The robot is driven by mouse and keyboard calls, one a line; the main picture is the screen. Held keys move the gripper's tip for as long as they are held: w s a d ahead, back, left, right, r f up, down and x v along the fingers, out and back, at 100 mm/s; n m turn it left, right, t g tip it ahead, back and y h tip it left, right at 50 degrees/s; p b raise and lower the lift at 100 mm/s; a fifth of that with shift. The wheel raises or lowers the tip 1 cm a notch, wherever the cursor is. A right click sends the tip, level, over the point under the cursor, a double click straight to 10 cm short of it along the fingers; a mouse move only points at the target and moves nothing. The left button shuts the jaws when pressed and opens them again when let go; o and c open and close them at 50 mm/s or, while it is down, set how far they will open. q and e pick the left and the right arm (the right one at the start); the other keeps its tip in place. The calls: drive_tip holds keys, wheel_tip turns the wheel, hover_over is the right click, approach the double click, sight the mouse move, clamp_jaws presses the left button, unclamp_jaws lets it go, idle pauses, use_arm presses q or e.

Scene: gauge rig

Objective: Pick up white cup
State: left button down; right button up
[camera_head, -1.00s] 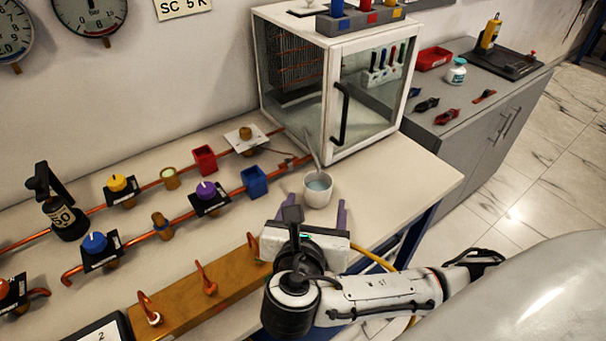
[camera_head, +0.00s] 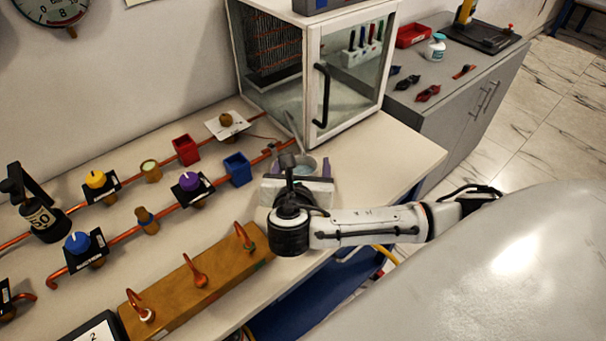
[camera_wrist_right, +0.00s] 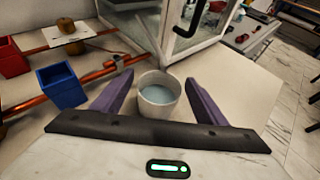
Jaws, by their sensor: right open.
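The white cup (camera_head: 307,163) stands upright on the pale bench in front of the glass-fronted cabinet, with light blue liquid inside. A thin rod (camera_head: 293,132) appears to lean up from it. My right gripper (camera_head: 300,166) is open, its purple fingers on either side of the cup. In the right wrist view the cup (camera_wrist_right: 158,97) sits between the two fingers (camera_wrist_right: 159,80), with a gap on each side. In the head view the gripper body hides the cup's lower part. My left gripper is out of view.
The glass-fronted cabinet (camera_head: 345,85) stands just behind the cup. A blue box (camera_head: 237,170) and a red box (camera_head: 186,150) are to its left by copper pipes. A wooden block with copper hooks (camera_head: 195,290) lies nearer. Bench right of the cup is clear.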

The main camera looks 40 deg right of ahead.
drive_tip(key=c, duration=1.2)
drive_tip(key=shift+r, duration=0.15)
